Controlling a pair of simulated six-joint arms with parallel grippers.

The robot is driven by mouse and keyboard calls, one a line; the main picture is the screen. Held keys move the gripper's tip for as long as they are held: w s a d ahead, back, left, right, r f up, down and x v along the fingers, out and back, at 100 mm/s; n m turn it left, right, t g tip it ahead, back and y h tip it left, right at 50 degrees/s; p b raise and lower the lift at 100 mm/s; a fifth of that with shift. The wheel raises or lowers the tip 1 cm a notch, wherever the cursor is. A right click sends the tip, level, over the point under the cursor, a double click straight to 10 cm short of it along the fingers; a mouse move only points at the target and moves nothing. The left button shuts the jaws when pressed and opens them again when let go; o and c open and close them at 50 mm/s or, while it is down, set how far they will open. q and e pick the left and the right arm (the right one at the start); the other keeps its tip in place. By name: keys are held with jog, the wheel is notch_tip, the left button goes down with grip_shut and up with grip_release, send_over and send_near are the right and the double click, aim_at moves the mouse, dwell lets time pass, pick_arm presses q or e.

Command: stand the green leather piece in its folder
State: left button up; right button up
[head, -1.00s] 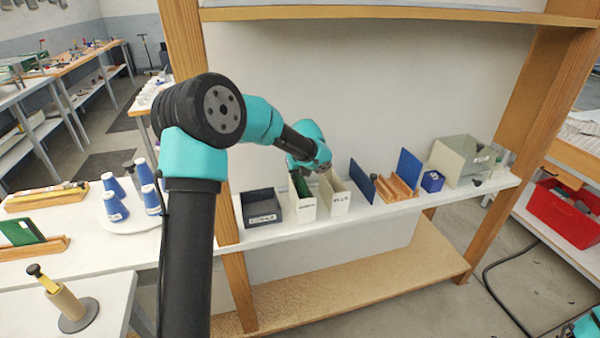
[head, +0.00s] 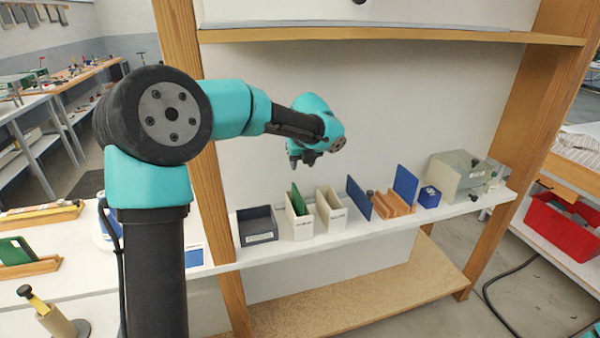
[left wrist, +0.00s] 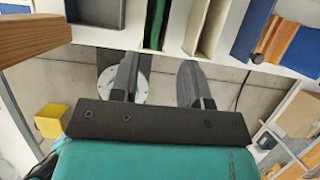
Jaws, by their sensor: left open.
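The green leather piece (head: 297,198) stands in the left one of two cream folders (head: 301,228) on the shelf, tilted slightly, its upper part showing above the rim. Its lower part is hidden by the folder's front. In the left wrist view the green piece (left wrist: 154,24) shows as a strip between the folder walls. My left gripper (head: 304,162) is open and empty, above the folder and apart from the piece. Its two fingers (left wrist: 158,72) show spread in the left wrist view. My right gripper is not in view.
A dark grey bin (head: 257,226) stands left of the folders. The second cream folder (head: 331,210) stands just right. Farther right are blue panels, a wooden rack (head: 392,206) and a blue box (head: 429,197). An upper shelf (head: 390,35) runs above my arm.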

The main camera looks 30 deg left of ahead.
pick_arm(q)
jog(key=shift+v, duration=1.2)
jog(key=shift+f, duration=0.1)
jog(key=s+d+f+n+g+h, duration=0.1)
jog(key=s+d+f+n+h, duration=0.2)
jog(key=f, duration=0.8)
jog(key=s+d+f+n+h, duration=0.15)
jog(key=d+f+n, duration=0.3)
jog(key=f, duration=0.55)
jog(key=s+d+f+n+g+h, duration=0.1)
jog(key=s+d+f+n, duration=0.3)
jog(key=f, duration=0.7)
jog(key=s+d+f+n+h, duration=0.1)
jog(key=s+d+f+n, duration=0.1)
jog(key=s+f+n, duration=1.3)
jog(key=s+n, duration=0.2)
jog(key=s, duration=0.1)
jog(key=shift+s+d+f+h, duration=0.25)
jog(key=shift+h, duration=0.1)
jog(key=shift+a, duration=0.1)
